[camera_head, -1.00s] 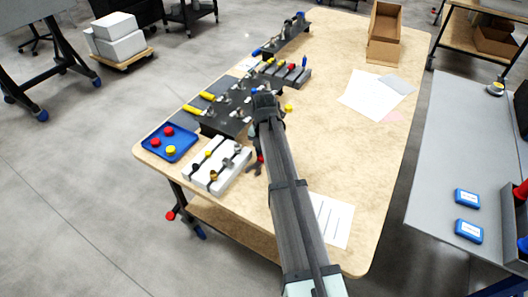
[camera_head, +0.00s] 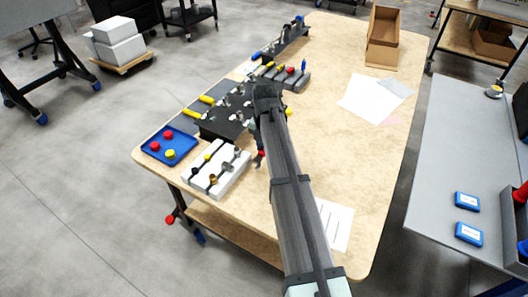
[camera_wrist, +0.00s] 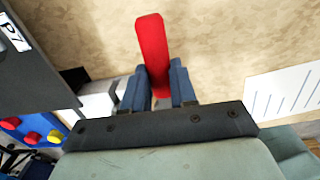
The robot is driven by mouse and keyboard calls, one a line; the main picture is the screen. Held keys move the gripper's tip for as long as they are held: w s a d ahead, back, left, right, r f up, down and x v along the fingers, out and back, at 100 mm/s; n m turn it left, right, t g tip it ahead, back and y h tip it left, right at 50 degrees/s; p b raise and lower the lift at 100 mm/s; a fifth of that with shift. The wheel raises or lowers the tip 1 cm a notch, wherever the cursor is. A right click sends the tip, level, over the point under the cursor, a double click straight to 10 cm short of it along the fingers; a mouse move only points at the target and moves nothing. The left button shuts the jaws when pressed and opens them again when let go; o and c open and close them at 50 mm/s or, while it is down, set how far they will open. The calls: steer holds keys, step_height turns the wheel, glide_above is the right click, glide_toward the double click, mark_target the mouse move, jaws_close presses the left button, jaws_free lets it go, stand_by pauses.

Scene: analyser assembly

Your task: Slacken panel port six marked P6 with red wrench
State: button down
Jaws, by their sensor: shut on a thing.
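My gripper (camera_wrist: 159,72) is shut on the red wrench (camera_wrist: 151,42), whose red handle stands up between the two fingers in the wrist view. In the head view a small red part of the wrench (camera_head: 261,154) shows beside my forearm, just right of the dark panel (camera_head: 222,128). The panel carries several metal fittings and yellow handles. In the wrist view the panel's edge with a label P7 (camera_wrist: 13,33) is at the upper left, apart from the wrench. The P6 mark cannot be read in either view, and the wrench's jaw end is not clearly visible.
A white block with fittings (camera_head: 228,178) stands in front of the panel. A blue tray (camera_head: 153,146) with red and yellow caps is to its left. A rack of coloured tools (camera_head: 293,82) lies behind the panel. Papers (camera_head: 360,100) and bare tabletop are on the right.

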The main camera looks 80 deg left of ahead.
steer(key=shift+w+a+r, duration=0.1)
steer(key=shift+r, duration=0.45)
steer(key=shift+w+a+r, duration=0.1)
steer(key=shift+r, duration=0.45)
steer(key=m, duration=0.1)
steer(key=a+m, duration=0.1)
steer(key=m, duration=0.1)
steer(key=w+r+m, duration=0.1)
steer(key=shift+a, duration=0.35)
steer(key=m, duration=0.1)
steer(key=w+a+m, duration=0.1)
steer(key=m, duration=0.1)
steer(key=r+m, duration=0.1)
steer(key=m, duration=0.1)
steer(key=shift+w+a, duration=0.2)
steer(key=shift+a, duration=0.15)
steer(key=s+a+r+m, duration=0.1)
steer(key=s+a+m, duration=0.1)
steer(key=m, duration=0.8)
steer(key=s+a+r+m, duration=0.2)
steer(key=a+m, duration=0.2)
steer(key=m, duration=0.7)
steer(key=shift+s+a, duration=0.25)
steer(key=shift+s, duration=0.1)
